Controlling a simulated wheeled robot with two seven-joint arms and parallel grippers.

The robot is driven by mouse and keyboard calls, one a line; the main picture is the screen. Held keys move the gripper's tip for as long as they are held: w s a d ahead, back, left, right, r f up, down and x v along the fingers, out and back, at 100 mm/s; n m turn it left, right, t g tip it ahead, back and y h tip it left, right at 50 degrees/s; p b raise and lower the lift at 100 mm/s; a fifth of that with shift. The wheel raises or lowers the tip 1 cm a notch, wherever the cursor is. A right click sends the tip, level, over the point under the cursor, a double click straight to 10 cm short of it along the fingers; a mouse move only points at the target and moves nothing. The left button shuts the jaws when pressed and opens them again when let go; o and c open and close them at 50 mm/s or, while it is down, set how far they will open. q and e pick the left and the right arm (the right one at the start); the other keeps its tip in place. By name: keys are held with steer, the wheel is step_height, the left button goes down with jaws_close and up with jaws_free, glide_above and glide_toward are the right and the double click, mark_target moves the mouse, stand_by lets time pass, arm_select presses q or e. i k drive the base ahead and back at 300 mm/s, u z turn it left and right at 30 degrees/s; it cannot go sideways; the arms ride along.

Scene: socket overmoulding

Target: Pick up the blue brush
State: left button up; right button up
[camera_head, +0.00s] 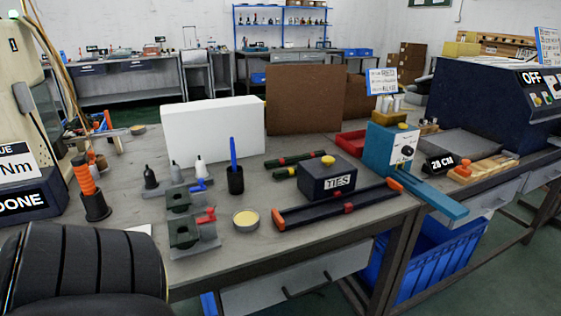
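The blue brush shows as a thin blue handle (233,153) standing nearly upright in a small black cup (236,180) near the middle of the workbench. Its lower end is hidden inside the cup. Neither of my grippers is in view, and nothing touches the brush.
Close left of the cup are two dark clamp fixtures (183,232) with blue and red levers. A round tin (246,219) sits in front, a TIES box (327,178) and long black tool (338,205) to the right, and a white panel (212,130) behind.

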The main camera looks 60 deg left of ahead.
mark_target(233, 151)
steer(key=i, duration=1.15)
steer(key=u, duration=1.6)
